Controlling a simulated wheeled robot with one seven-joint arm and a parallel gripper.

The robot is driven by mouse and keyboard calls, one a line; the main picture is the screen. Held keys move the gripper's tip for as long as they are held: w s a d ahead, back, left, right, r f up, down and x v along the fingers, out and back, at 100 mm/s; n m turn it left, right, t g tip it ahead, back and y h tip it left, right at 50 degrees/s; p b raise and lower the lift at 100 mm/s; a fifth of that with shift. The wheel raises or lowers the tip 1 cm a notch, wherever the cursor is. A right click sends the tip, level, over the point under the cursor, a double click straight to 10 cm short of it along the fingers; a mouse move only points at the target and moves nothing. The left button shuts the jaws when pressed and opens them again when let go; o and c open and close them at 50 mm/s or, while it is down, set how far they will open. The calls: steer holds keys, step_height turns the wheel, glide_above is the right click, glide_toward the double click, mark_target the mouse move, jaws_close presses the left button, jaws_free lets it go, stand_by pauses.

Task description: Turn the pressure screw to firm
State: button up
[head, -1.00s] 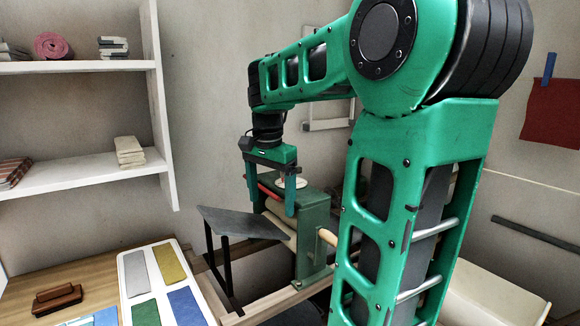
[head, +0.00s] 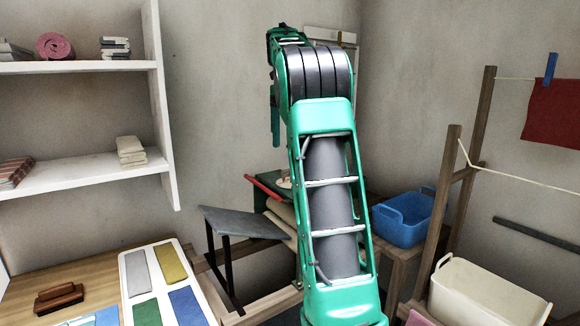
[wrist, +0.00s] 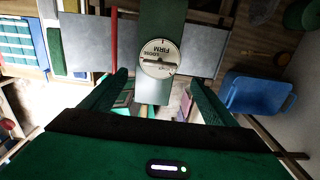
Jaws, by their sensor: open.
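The pressure screw shows in the wrist view as a round cream dial (wrist: 161,57) on top of a green frame (wrist: 160,20). The word FIRM is legible on it, with a smaller word below; I cannot tell which setting it stands at. In the head view a sliver of the dial (head: 284,182) shows beside my arm. My gripper (wrist: 159,82) is open and empty, its two fingers wide apart on the near side of the dial, apart from it. In the head view one finger hangs above the frame; the rest is mostly hidden behind my arm.
A red lever (head: 264,187) sticks out left of the dial. A grey sloping board (head: 243,222) stands left of the frame. A blue tub (head: 404,220) and a cream tub (head: 482,290) are at right. A swatch tray (head: 128,284) lies on the left bench.

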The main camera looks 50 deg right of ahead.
step_height(320, 180, down, 9)
steer(key=shift+f, duration=0.15)
stand_by(0.4)
